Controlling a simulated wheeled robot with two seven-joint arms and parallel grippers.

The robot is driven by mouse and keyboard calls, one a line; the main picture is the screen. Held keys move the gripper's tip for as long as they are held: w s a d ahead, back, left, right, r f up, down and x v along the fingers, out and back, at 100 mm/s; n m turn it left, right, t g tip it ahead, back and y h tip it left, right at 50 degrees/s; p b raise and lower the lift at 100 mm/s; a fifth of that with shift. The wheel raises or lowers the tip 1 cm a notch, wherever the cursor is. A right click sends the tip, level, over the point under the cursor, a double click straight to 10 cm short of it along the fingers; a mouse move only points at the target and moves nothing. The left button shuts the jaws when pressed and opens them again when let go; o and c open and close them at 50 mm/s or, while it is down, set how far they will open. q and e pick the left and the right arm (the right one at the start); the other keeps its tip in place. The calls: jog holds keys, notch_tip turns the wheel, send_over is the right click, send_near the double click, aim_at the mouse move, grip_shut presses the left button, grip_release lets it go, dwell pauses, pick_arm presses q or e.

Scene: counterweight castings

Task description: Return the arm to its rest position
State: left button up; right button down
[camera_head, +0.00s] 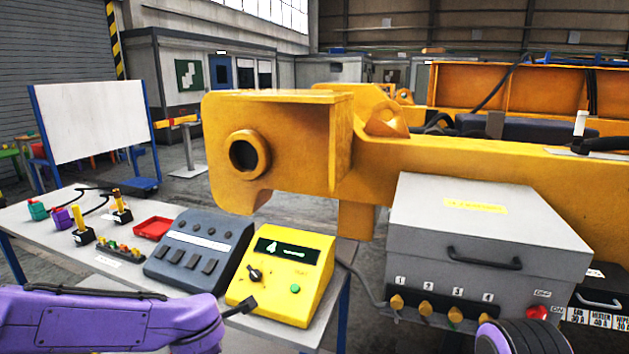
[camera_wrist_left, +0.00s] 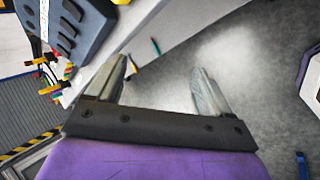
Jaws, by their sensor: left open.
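My left arm (camera_head: 110,318) is purple and reaches in from the lower left of the head view, in front of the table's near edge. In the left wrist view my left gripper (camera_wrist_left: 162,78) has its two grey fingers spread apart with nothing between them. Grey floor shows behind the fingers, and the table edge passes close by the left finger. A purple and black rounded part of my right arm (camera_head: 525,338) shows at the bottom right of the head view. My right gripper is out of view.
The table (camera_head: 105,275) carries a yellow control box (camera_head: 310,252), a dark button console (camera_head: 187,250), a red tray (camera_head: 152,228) and small joysticks (camera_head: 80,228). A grey cabinet (camera_head: 490,225) with numbered knobs stands right. A large yellow casting (camera_head: 285,130) spans behind.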

pick_arm(q)
jog(key=s+a+f+m+b, duration=0.1)
jog(key=s+a+f+m, duration=0.1)
jog(key=s+f+m, duration=0.65)
jog(key=s+a+f+m, duration=0.1)
jog(key=s+f, duration=0.4)
jog(key=f, duration=0.9)
jog(key=s+a+f+m+g, duration=0.2)
jog(key=s+f+m, duration=0.1)
jog(key=s, duration=0.6)
jog(key=s+a+f+m+g+b, duration=0.1)
jog(key=s+f, duration=0.4)
jog(key=s, duration=0.5)
jog(key=shift+a+f+m+g+y, duration=0.4)
jog(key=shift+a+m+g, duration=0.2)
jog(key=shift+a+m, duration=0.55)
jog(key=shift+a, duration=0.1)
grip_shut()
